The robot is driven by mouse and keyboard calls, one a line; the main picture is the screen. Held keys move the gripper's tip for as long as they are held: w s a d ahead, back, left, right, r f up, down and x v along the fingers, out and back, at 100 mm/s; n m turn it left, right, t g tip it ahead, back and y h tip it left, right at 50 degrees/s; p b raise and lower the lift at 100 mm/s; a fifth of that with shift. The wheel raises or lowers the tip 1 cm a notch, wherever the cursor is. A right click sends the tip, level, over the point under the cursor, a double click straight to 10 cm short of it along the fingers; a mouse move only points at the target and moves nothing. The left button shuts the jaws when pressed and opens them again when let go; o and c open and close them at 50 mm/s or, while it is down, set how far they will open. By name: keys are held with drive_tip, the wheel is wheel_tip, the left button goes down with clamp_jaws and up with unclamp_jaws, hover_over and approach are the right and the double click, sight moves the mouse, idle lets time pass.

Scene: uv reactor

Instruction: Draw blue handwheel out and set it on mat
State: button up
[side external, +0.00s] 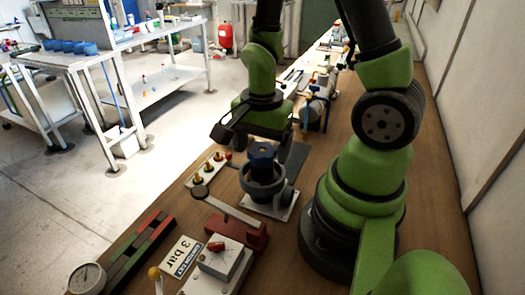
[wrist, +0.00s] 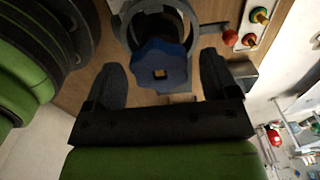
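The blue handwheel (side external: 262,151) is a lobed knob on top of a dark round housing (side external: 262,182), which stands on a light base plate. In the wrist view the handwheel (wrist: 160,63) shows a small yellowish square at its centre. My gripper (side external: 251,128) is just above and behind it in the side view. In the wrist view my gripper (wrist: 161,72) is open, its two dark fingers wide apart to either side of the handwheel, with gaps on both sides. A dark flat mat (side external: 296,157) lies beside and behind the housing, partly hidden.
A strip with red and yellow knobs (side external: 208,168) lies left of the housing. A red block with a lever (side external: 236,232) and a "3 bar" sign (side external: 180,257) are in front. A gauge (side external: 87,278) is at front left. More fittings stand behind along the bench.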

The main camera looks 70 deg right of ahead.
drive_tip(key=c, duration=0.7)
drive_tip(key=shift+r, duration=1.3)
drive_tip(key=shift+r, duration=1)
